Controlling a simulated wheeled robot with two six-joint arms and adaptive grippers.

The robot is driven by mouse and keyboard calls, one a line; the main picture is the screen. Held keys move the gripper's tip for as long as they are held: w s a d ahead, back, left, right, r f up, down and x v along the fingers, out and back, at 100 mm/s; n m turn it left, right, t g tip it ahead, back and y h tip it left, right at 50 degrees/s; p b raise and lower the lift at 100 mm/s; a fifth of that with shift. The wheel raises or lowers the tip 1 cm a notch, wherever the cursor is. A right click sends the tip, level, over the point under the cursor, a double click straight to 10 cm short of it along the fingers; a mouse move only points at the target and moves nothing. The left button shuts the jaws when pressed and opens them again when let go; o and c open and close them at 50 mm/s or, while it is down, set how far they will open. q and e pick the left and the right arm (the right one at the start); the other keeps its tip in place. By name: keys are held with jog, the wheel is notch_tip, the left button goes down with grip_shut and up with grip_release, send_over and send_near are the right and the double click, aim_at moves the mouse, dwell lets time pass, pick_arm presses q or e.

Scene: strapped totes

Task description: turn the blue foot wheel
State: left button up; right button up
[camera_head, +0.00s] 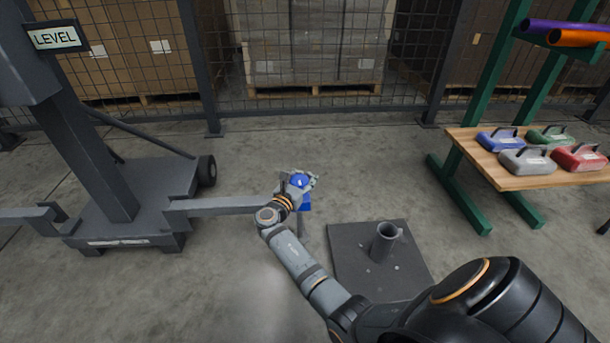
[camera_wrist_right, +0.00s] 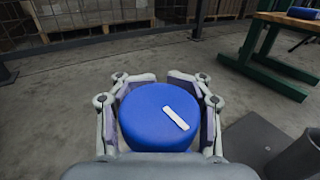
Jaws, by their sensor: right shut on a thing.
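My left gripper is in neither view.
A grey machine stand (camera_head: 130,200) with a LEVEL sign (camera_head: 55,38) stands at the left. A dark floor plate (camera_head: 350,260) with an upright tube (camera_head: 384,242) lies right of the wheel. A wooden bench (camera_head: 520,175) with several coloured weights is at the right. A mesh fence (camera_head: 310,60) runs behind.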

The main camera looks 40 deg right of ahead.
jog(key=o, duration=1.2)
jog(key=shift+a, duration=0.1)
jog(key=v, duration=0.7)
jog(key=shift+s+a+f, duration=0.1)
jog(key=shift+a, duration=0.1)
